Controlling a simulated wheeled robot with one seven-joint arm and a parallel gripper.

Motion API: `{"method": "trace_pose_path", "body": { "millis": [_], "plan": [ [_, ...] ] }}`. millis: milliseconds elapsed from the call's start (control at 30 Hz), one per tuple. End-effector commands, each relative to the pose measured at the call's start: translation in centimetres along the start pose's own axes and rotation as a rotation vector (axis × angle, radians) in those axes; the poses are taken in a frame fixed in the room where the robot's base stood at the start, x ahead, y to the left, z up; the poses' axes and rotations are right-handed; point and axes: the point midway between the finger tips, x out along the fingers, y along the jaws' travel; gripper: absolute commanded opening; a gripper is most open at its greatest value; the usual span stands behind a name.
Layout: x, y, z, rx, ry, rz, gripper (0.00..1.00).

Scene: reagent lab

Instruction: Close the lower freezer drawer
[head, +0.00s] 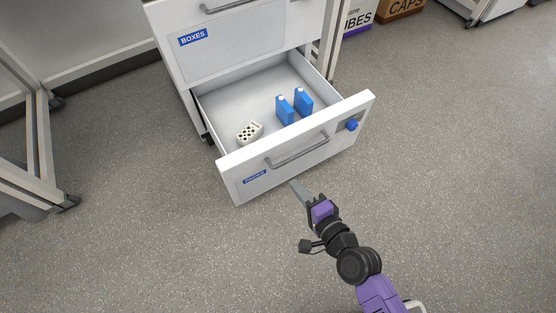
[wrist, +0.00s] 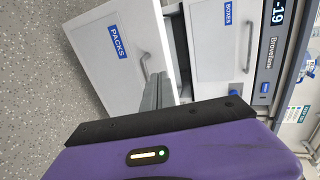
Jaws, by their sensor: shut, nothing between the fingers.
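The lower freezer drawer (head: 230,181) is pulled well out in the head view, with a grey bar handle (head: 298,151) and a blue label on its white front. Its front, labelled PACKS (wrist: 110,62), also shows in the wrist view. Inside lie two blue packs (head: 285,110) and a pale block with dark holes (head: 249,132). My gripper (head: 295,188) is shut and empty. It is just in front of the drawer front, below the handle in the picture; I cannot tell whether it touches the front.
The upper drawer, labelled BOXES (head: 240,45), appears shut above. A round blue knob (head: 352,125) is on the lower drawer's right end. A bench frame (head: 40,140) stands at left, and cartons (head: 398,8) stand at the back right. The floor (head: 450,180) at right is clear.

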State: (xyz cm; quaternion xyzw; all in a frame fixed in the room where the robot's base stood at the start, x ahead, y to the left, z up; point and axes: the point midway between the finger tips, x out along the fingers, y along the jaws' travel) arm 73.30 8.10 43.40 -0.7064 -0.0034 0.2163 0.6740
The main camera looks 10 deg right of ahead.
Motion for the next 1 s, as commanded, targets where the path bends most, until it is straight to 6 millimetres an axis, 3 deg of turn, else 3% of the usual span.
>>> {"method": "trace_pose_path", "body": {
  "millis": [167, 700, 1000],
  "plan": [
    [1.8, 0.0, 0.0, 0.003, 0.002, -0.003, 0.0],
    [11.6, -0.6, -0.1, -0.001, 0.002, -0.003, 0.0],
    [13.6, -1.2, 0.0, -0.002, 0.001, -0.002, 0.0]
  ]
}}
